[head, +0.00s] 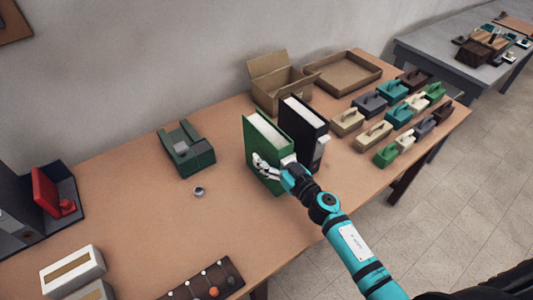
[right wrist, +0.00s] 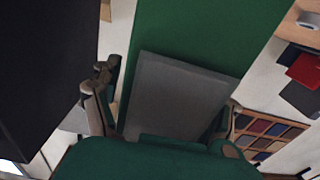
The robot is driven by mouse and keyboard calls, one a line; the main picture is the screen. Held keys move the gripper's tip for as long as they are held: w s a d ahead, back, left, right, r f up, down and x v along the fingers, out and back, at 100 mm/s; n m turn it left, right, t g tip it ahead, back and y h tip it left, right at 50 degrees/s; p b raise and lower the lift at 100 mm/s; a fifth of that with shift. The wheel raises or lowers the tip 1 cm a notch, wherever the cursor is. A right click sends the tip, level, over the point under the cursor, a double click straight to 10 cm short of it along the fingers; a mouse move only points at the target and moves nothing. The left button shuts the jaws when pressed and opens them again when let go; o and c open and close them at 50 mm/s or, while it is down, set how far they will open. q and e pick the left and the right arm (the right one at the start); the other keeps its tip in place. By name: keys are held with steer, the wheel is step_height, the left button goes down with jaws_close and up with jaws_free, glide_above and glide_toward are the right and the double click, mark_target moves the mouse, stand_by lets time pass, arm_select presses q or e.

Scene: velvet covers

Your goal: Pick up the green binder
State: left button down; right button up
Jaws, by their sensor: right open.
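The green binder (head: 257,150) stands upright on the wooden table, its white page block showing at the top. In the right wrist view the green binder (right wrist: 205,30) fills the top middle, with a grey label-like panel facing the camera. My right gripper (head: 273,165) is at the binder's near end in the head view. It is open, with one finger on each side of the binder in the right wrist view (right wrist: 168,100). I cannot tell whether the fingers touch it. Its wrist hides part of the binder's near end. My left gripper is not in view.
A black binder (head: 301,128) stands close to the right of the green one. An open cardboard box (head: 281,97) and shallow tray (head: 342,86) are behind. Several small handled boxes (head: 376,136) stand right. A green desk organizer (head: 186,157) is left, with bare table between.

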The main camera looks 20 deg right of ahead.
steer(key=shift+c, duration=0.3)
jaws_close()
steer(key=shift+r, duration=0.1)
